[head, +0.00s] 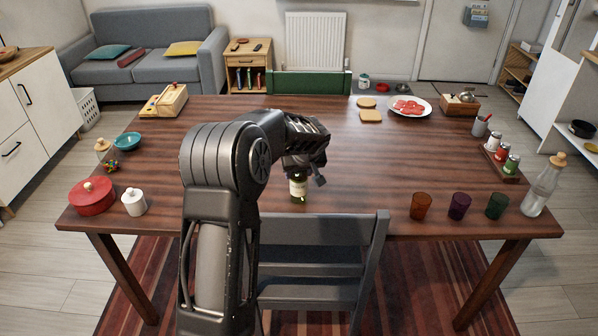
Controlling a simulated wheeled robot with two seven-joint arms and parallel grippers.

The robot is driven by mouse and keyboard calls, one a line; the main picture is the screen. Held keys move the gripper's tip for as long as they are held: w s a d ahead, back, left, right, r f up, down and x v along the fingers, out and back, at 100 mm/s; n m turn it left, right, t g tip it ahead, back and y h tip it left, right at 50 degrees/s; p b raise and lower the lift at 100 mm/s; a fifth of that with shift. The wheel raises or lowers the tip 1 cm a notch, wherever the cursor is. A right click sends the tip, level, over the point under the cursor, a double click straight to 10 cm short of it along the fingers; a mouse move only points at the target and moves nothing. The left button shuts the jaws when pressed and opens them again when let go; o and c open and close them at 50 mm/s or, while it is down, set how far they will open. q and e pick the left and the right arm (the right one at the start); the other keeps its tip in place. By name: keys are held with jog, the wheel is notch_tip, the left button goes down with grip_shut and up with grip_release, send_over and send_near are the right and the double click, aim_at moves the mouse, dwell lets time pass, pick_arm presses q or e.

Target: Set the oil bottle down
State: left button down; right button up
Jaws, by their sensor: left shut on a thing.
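The oil bottle (298,188) is a dark green bottle with a pale label near the middle of the table's front half. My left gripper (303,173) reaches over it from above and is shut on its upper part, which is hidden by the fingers. The bottle looks upright. Its base is at or just above the wooden table (350,205); I cannot tell whether it touches. My right gripper is not in view.
A grey chair (320,250) stands at the front edge. Glasses (459,205) and a clear bottle (541,188) are at the front right. A red pot (91,196) and a white jar (134,202) are at the front left. The table around the bottle is clear.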

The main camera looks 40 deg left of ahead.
pick_arm(q)
jog(key=c, duration=0.7)
grip_release()
jog(key=b+v, duration=0.1)
jog(key=v, duration=1.1)
jog(key=shift+r, duration=0.1)
jog(key=shift+c, duration=0.5)
